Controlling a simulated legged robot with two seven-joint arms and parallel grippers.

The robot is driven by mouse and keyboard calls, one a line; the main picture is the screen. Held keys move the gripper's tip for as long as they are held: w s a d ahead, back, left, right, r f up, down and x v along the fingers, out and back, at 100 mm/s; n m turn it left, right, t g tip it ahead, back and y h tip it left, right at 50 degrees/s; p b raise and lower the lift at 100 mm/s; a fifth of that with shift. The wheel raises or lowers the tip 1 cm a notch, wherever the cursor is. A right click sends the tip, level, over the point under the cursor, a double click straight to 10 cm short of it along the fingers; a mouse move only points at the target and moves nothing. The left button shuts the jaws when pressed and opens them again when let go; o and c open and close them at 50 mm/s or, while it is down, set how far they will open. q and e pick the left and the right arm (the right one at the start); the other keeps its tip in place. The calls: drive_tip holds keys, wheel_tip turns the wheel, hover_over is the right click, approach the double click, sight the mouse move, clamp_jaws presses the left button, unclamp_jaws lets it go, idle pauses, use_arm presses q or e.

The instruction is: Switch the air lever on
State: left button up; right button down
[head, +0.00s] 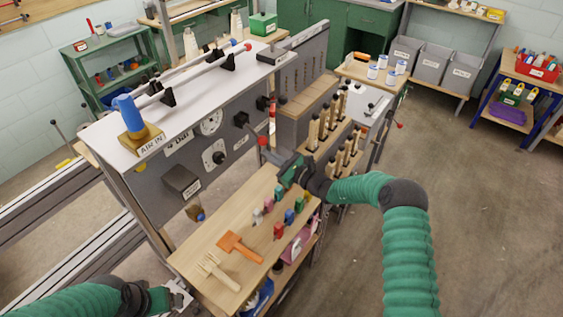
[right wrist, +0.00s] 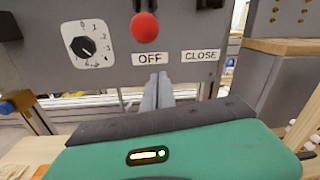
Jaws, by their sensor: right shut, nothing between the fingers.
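A grey machine panel (head: 185,160) stands at the left of the head view. A red ball knob (right wrist: 145,27) on a dark lever shows in the right wrist view, above an OFF label (right wrist: 150,58); it also shows in the head view (head: 262,141). My right gripper (head: 272,156) is in front of the panel, its fingers (right wrist: 158,84) shut and empty, just below the OFF label in the picture. I cannot tell if they touch anything. A blue cylinder (head: 128,112) stands on a brass block labelled AIR IN. My left gripper (head: 176,297) is low at the left; its jaws are unclear.
Upright wooden-handled tools (head: 325,123) stand right of my right gripper. A dial (right wrist: 86,44) is left of the knob. Floor at right is clear.

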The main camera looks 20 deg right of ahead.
sight(252, 130)
drive_tip(key=r, duration=0.2)
drive_tip(key=s+r+p, duration=0.1)
drive_tip(key=shift+a+r+p, duration=0.15)
drive_tip(key=shift+r+p, duration=0.15)
drive_tip(key=shift+r, duration=0.1)
drive_tip(key=shift+w+f, duration=0.1)
drive_tip(key=shift+s+r+g+p, duration=0.25)
drive_tip(key=shift+r+g+p, duration=0.2)
drive_tip(key=shift+p, duration=0.3)
drive_tip(key=shift+r, duration=0.1)
